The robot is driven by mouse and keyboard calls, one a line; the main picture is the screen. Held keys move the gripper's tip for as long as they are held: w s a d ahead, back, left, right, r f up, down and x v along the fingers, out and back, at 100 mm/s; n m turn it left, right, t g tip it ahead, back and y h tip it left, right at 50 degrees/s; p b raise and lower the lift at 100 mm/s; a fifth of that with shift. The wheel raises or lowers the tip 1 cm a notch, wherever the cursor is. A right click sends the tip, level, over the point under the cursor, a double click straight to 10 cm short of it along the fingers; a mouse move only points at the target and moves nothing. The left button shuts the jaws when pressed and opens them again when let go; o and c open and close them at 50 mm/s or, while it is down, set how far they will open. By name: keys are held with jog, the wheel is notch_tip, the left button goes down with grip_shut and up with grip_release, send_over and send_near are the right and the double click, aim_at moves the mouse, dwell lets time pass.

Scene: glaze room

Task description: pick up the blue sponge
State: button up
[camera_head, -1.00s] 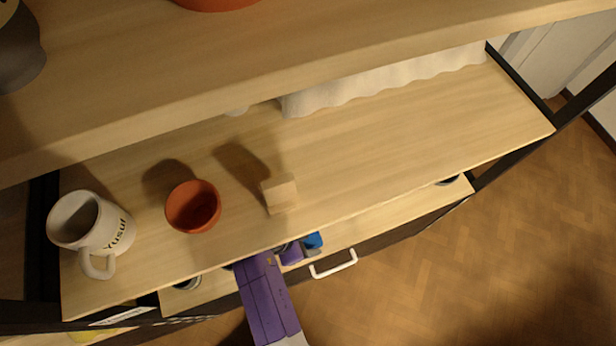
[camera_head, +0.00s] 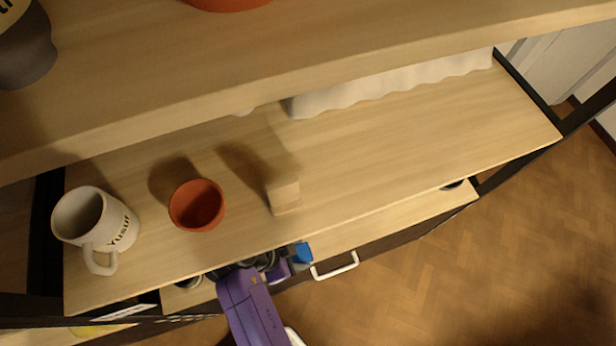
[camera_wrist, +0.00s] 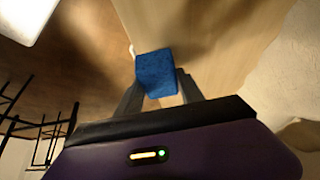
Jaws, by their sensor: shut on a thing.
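The blue sponge (camera_wrist: 156,73) sits between the two fingers of my gripper (camera_wrist: 161,93) in the wrist view, and the fingers are shut on it. In the head view the sponge (camera_head: 302,252) shows as a small blue block at the front edge of the shelf unit, by the open drawer. My purple gripper (camera_head: 280,262) reaches there from below. The shelf board above hides part of the drawer's inside.
On the shelf stand a white mug (camera_head: 108,228) with lettering, a terracotta pot (camera_head: 197,205) and a small wooden block (camera_head: 284,196). A white cloth (camera_head: 390,86) lies at the back. The drawer has a white handle (camera_head: 335,266). The shelf's right half is clear.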

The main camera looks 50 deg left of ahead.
jog(key=s+d, duration=0.1)
jog(key=s, duration=1.2)
jog(key=shift+d+b, duration=0.35)
